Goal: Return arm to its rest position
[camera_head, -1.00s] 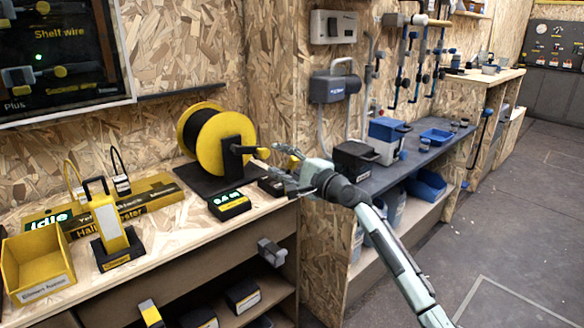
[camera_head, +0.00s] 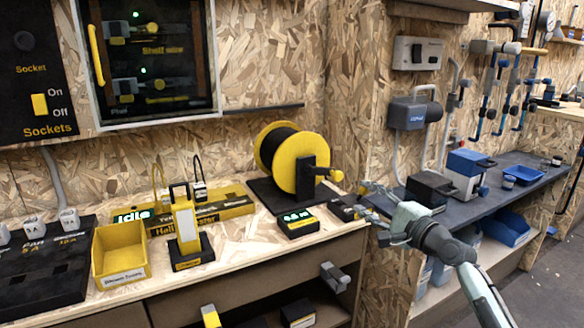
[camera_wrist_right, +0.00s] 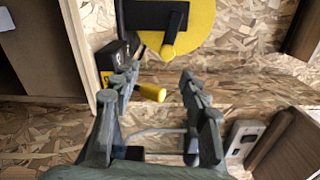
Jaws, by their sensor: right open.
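My right arm comes in from the lower right in the head view. Its gripper (camera_head: 368,202) is open and empty, just right of the bench's right end. In the right wrist view its two fingers (camera_wrist_right: 160,82) are spread apart. The yellow crank handle (camera_head: 330,174) of the cable spool (camera_head: 312,160) is up and left of the fingertips in the head view. In the wrist view the handle's yellow end (camera_wrist_right: 152,92) shows between the fingers, apparently beyond them and not gripped. My left gripper is not in view.
The wooden bench (camera_head: 240,245) holds a yellow bin (camera_head: 120,255), a yellow-and-black tester (camera_head: 187,230) and a small green display (camera_head: 297,223). A blue-grey side bench (camera_head: 520,187) with boxes lies behind my right arm. Open floor (camera_head: 555,275) is at the lower right.

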